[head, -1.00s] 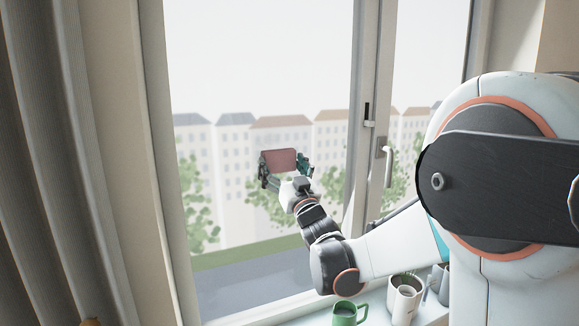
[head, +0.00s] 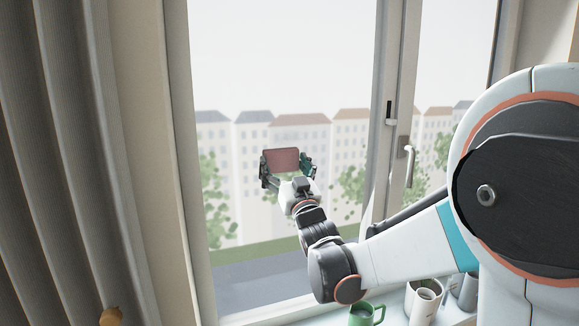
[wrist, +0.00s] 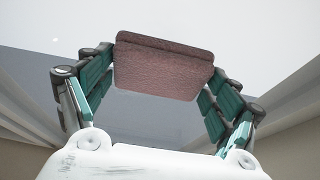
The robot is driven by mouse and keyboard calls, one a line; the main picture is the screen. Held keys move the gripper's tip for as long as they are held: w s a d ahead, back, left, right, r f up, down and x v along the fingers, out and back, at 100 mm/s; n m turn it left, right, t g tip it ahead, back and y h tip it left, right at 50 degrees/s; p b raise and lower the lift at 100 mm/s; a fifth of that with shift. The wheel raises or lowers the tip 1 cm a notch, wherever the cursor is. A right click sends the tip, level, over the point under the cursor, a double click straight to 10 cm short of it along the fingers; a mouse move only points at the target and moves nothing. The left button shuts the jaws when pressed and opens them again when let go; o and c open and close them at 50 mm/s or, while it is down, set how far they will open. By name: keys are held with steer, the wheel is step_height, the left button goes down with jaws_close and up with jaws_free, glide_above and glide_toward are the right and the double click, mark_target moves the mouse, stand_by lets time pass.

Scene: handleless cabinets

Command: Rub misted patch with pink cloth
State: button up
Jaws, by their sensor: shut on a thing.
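The pink cloth (head: 282,160) is a dull pink, block-like pad. My gripper (head: 287,170) is shut on it, with a finger at each side. I cannot tell whether the cloth touches the glass. No clear outline of a misted patch shows; the upper pane looks evenly pale.
A window frame post with a handle (head: 408,165) stands right of the pane. A grey curtain (head: 60,150) hangs at the left. On the sill below are a green mug (head: 362,315) and a white pot (head: 422,303), under my arm.

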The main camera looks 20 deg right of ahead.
steer(key=shift+a+r+p, duration=0.25)
steer(key=shift+a+r, duration=0.2)
steer(key=shift+a, duration=0.4)
steer(key=shift+a+r+p, duration=0.25)
steer(key=shift+a+r, duration=0.15)
steer(key=shift+a, duration=0.5)
steer(key=shift+a+r+p, duration=0.25)
steer(key=shift+a+r, duration=0.2)
steer(key=shift+a, duration=0.4)
steer(key=b, duration=0.2)
glide_toward(316, 135)
steer(key=shift+w+f, duration=0.2)
steer(key=shift+w, duration=2.55)
steer(key=shift+r+p, duration=0.15)
steer(key=shift+p, duration=0.2)
steer(key=shift+r+p, duration=0.8)
steer(key=shift+r, duration=0.35)
steer(key=shift+a, duration=8)
